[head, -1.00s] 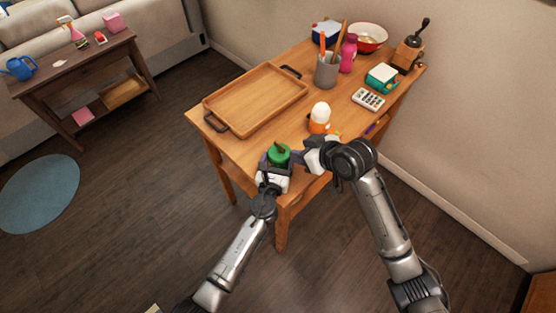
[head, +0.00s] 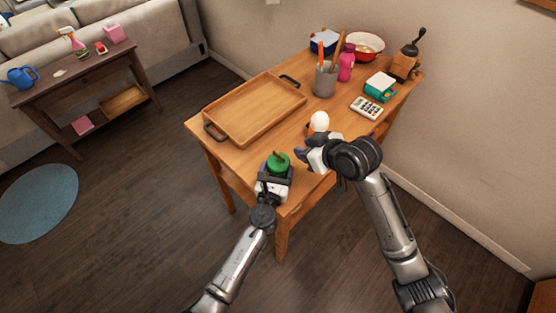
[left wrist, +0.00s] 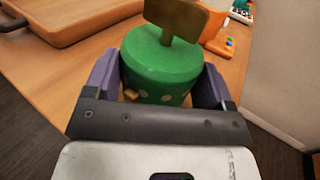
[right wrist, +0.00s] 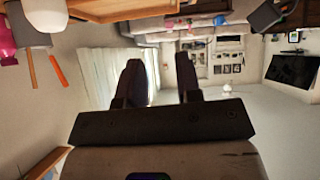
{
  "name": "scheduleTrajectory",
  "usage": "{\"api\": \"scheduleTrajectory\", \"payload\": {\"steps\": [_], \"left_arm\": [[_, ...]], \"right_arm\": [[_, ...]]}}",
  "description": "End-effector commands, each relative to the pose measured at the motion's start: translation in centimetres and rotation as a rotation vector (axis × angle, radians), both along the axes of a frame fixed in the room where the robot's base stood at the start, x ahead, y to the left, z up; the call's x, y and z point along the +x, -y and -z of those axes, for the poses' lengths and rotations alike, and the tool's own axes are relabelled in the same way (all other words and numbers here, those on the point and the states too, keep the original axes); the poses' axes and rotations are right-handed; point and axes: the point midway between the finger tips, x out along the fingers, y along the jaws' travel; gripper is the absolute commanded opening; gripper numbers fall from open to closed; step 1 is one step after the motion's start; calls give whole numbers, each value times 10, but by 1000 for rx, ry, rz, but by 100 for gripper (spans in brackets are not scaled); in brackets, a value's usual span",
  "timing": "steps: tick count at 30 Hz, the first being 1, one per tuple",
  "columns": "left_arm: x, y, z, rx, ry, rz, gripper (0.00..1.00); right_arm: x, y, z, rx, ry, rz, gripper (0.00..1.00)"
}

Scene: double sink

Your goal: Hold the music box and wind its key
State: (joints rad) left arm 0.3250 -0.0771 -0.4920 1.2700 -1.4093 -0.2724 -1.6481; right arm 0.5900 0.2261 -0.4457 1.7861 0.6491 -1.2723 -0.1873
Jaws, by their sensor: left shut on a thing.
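The music box is a green cylinder (head: 279,163) near the table's front corner, with a brown flat key on its top. In the left wrist view the green body (left wrist: 160,70) sits between my purple finger pads, and the key (left wrist: 178,18) stands upright on it. My left gripper (head: 275,176) is shut on the music box from the near side. My right gripper (head: 306,149) is a little to the right of the music box and apart from it. In the right wrist view its two fingers (right wrist: 160,80) are apart with nothing between them.
A wooden tray (head: 255,108) lies left on the table. An egg-shaped white and orange thing (head: 320,121) stands just behind my right gripper. A pen cup (head: 325,80), pink bottle (head: 346,64), calculator (head: 367,107) and grinder (head: 405,66) stand farther back.

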Motion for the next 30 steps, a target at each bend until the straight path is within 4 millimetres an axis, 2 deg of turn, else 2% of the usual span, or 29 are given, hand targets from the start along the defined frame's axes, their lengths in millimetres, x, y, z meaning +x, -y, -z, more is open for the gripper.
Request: {"api": "scheduleTrajectory", "payload": {"steps": [1,3,7,13,17,21,24,30], "left_arm": [[0,-1,1,1,-1,-1,50],[0,-1,1,1,-2,-1,50],[0,-1,1,1,-2,-1,50],[0,0,1,1,-1,-1,50],[0,0,1,1,-1,-1,50],[0,0,1,1,-1,-1,50],[0,0,1,1,-1,-1,50],[0,0,1,1,-1,-1,50]], "right_arm": [[9,12,-16,-28,36,11,32],[16,23,-28,-97,76,4,32],[19,36,-32,-280,131,-35,32],[16,63,-6,-559,223,-108,32],[8,74,24,-791,382,-310,32],[-6,70,54,-996,578,-591,32],[-16,61,68,-1111,726,-776,32],[-27,37,71,-1313,1065,-1073,32]]}}
